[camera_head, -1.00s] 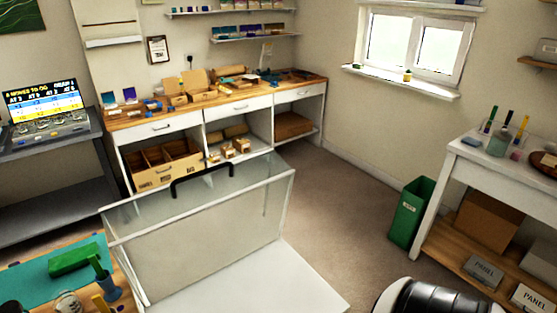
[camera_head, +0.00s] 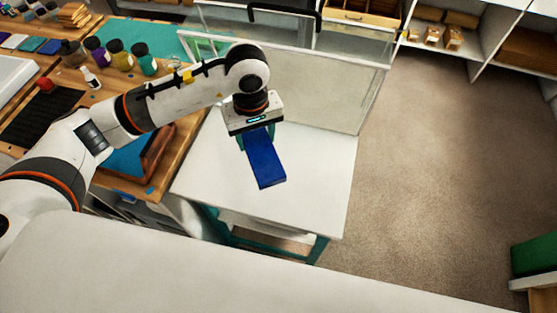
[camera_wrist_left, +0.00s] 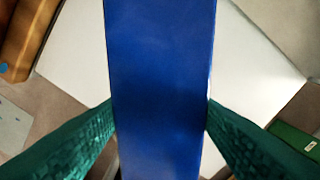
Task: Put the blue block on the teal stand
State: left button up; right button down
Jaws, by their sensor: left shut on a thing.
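The blue block (camera_head: 265,160) is long and flat-sided and hangs from my left gripper (camera_head: 256,135), over a white tabletop. I cannot tell if its far end touches the top. In the left wrist view the block (camera_wrist_left: 160,80) fills the middle, between the green-teal fingers of my left gripper (camera_wrist_left: 160,118), which are shut on it. The white top (camera_head: 315,185) stands on a teal frame with teal legs; this is the only teal stand I can make out. The wrist view shows the white top (camera_wrist_left: 255,65) behind the block. My right gripper is not in view.
A wooden bench (camera_head: 45,65) at left holds bottles, a black mat (camera_head: 40,115) and a blue-filled wooden tray (camera_head: 150,160). Bare floor (camera_head: 430,180) lies to the right.

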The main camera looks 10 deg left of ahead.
aim_at(266, 136)
pick_arm(q)
jog(key=shift+w+d+f+n, duration=0.3)
jog(key=shift+d+f+n, duration=0.15)
jog(key=shift+d+f, duration=0.1)
jog(key=shift+w+d+f+n, duration=0.25)
jog(key=shift+d+f+n, duration=0.2)
jog(key=shift+f, duration=0.1)
jog(key=f, duration=0.1)
jog(key=f+p, duration=0.1)
jog(key=f, duration=0.2)
jog(key=shift+s+a+f, duration=0.1)
jog(key=shift+a+f, duration=0.05)
jog(key=shift+a, duration=0.2)
jog(key=shift+d+f+p, duration=0.1)
jog(key=shift+f+p, duration=0.25)
jog(key=shift+f, duration=0.3)
notch_tip(266, 136, down, 3)
jog(key=shift+f+p, duration=0.1)
jog(key=shift+p, duration=0.3)
jog(key=shift+f, duration=0.15)
jog(key=shift+f+b, duration=0.25)
jog(key=shift+b, duration=0.1)
jog(key=o, duration=1.3)
jog(key=shift+r, duration=0.1)
jog(key=shift+c, duration=0.2)
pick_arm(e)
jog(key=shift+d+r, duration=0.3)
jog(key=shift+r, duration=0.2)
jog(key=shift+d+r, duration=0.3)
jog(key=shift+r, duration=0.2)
